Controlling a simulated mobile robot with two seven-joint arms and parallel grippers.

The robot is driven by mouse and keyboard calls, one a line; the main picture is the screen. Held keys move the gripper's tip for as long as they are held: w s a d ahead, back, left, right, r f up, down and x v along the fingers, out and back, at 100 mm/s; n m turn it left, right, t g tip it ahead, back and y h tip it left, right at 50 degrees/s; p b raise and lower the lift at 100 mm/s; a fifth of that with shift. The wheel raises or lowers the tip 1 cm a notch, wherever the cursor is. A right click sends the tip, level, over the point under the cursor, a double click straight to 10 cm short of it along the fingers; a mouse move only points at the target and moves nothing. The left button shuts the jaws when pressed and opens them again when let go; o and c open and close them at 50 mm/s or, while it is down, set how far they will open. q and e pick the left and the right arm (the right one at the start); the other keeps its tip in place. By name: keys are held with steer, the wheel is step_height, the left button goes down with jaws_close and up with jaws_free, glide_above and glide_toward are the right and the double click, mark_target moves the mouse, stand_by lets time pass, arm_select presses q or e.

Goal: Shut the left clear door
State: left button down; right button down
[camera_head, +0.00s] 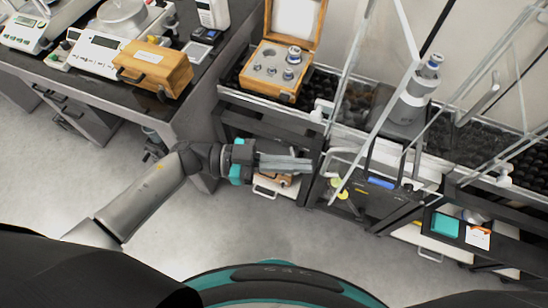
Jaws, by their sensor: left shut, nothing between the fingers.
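The left clear door (372,85) is a see-through panel with pale edges at the right of the middle. It stands swung out from the cabinet front, and its near lower corner reaches down over the front of the bench. My left gripper (308,164) comes in from the left and points right. Its fingers are together and empty, just left of the door's lower part; I cannot tell whether they touch it. A grey metal weight (410,100) with a knob stands behind the door. My right gripper is not in view.
Another clear panel (505,85) stands at the right. An open wooden box of weights (262,92) sits on the bench behind my gripper. A closed wooden case (152,68) and scales (100,45) fill the left table. Shelves below hold a green box (445,225). The floor in front is clear.

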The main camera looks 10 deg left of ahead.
mark_target(349, 168)
arm_select(q)
steer(key=d, duration=0.6)
steer(key=shift+w+d, duration=0.2)
steer(key=shift+d, duration=0.05)
